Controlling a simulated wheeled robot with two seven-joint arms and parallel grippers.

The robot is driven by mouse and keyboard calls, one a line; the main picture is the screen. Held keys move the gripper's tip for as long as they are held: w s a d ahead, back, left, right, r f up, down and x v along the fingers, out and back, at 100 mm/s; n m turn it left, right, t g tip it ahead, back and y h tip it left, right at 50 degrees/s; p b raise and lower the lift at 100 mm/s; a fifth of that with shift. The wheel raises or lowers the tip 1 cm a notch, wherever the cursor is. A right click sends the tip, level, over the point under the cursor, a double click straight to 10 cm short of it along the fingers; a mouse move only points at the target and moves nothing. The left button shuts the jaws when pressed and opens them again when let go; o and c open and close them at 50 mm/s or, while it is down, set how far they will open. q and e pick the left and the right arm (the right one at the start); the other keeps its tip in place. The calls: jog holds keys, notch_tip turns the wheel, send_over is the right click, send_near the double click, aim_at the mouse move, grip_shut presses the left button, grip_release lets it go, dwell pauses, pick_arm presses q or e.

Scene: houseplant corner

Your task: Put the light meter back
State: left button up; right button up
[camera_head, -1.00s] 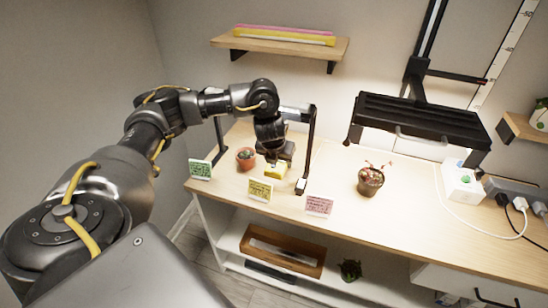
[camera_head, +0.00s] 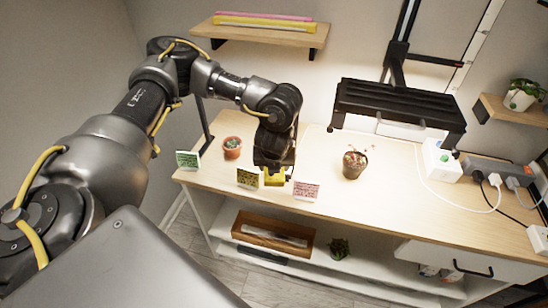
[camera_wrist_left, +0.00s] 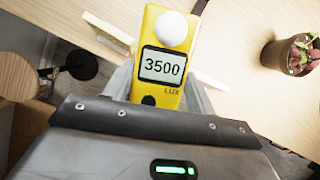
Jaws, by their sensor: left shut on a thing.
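The yellow light meter (camera_head: 274,177) is in my left gripper (camera_head: 272,165), between the yellow card and the pink card near the table's front edge. In the left wrist view the meter (camera_wrist_left: 160,68) sits between my fingers, with its white dome at the far end and its display reading 3500 LUX. My left gripper is shut on it. The head view does not clearly show whether the meter touches the tabletop. My right gripper is not in view.
A green card (camera_head: 188,160), yellow card (camera_head: 248,178) and pink card (camera_head: 306,190) stand along the front edge. A terracotta pot (camera_head: 232,154) stands left, a brown potted plant (camera_head: 353,168) right. A black lamp-like panel (camera_head: 398,105) overhangs the table.

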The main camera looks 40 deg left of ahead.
pick_arm(q)
jog(key=s+d+f+n+g+h, duration=0.1)
jog(key=s+d+f+n+g, duration=0.1)
jog(key=s+n, duration=0.3)
jog(key=s+d+f+n+g, duration=0.2)
jog(key=s+d+n, duration=0.3)
jog(key=n, duration=0.9)
jog(key=s+d+f+n+g+h, duration=0.1)
jog(key=s+d+f+n+g, duration=0.1)
jog(key=n, duration=0.8)
jog(key=s+d+g, duration=0.1)
jog(key=s+g, duration=0.1)
jog(key=s, duration=0.1)
jog(key=shift+d+f+h, duration=0.2)
jog(key=shift+d+h, duration=0.1)
